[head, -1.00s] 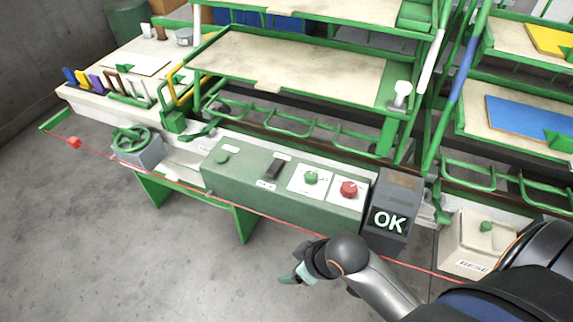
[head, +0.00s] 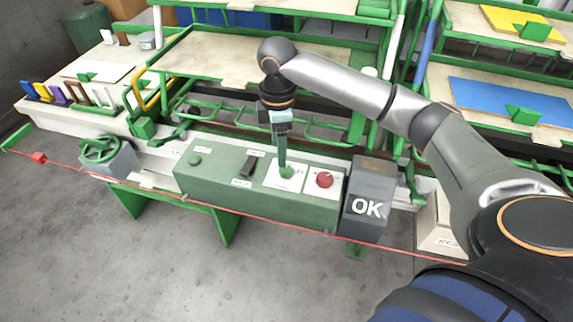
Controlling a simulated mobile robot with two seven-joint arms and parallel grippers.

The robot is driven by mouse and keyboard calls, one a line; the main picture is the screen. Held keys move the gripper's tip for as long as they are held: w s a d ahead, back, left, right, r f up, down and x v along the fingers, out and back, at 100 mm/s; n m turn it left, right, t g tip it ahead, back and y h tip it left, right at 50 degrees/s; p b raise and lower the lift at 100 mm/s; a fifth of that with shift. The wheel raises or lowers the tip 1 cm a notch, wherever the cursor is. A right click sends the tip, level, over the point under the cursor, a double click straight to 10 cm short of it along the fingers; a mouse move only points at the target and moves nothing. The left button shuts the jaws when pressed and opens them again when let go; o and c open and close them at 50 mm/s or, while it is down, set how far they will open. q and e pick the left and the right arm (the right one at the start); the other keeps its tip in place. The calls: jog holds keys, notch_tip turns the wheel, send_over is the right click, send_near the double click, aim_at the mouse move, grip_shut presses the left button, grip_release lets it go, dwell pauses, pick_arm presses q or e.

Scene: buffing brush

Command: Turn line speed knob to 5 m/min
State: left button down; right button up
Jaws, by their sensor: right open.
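A green control box (head: 225,185) carries a green knob (head: 287,173) on a white dial plate, and a red knob (head: 324,180) on another white plate beside it. The dial markings and labels are too small to read, so I cannot tell which knob sets line speed or its value. My right gripper (head: 284,165) points down at the green knob from above and is open. Its fingertips are at or just over the knob and partly hide it; I cannot tell whether they touch. My left gripper is not in view.
A dark box (head: 369,197) reading OK stands right of the control box. A green handwheel (head: 100,149) is at the left. A red cord (head: 260,227) runs along the front. Green-framed shelves (head: 220,55) rise behind. The floor in front is clear.

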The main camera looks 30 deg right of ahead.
aim_at(287, 169)
notch_tip(287, 169, up, 3)
jog(key=d, duration=0.3)
jog(key=f, duration=0.4)
jog(key=f+b, duration=0.1)
jog(key=f, duration=0.7)
jog(key=shift+w+a+f, duration=0.2)
jog(key=shift+w, duration=0.2)
jog(key=shift+c, duration=0.3)
grip_shut()
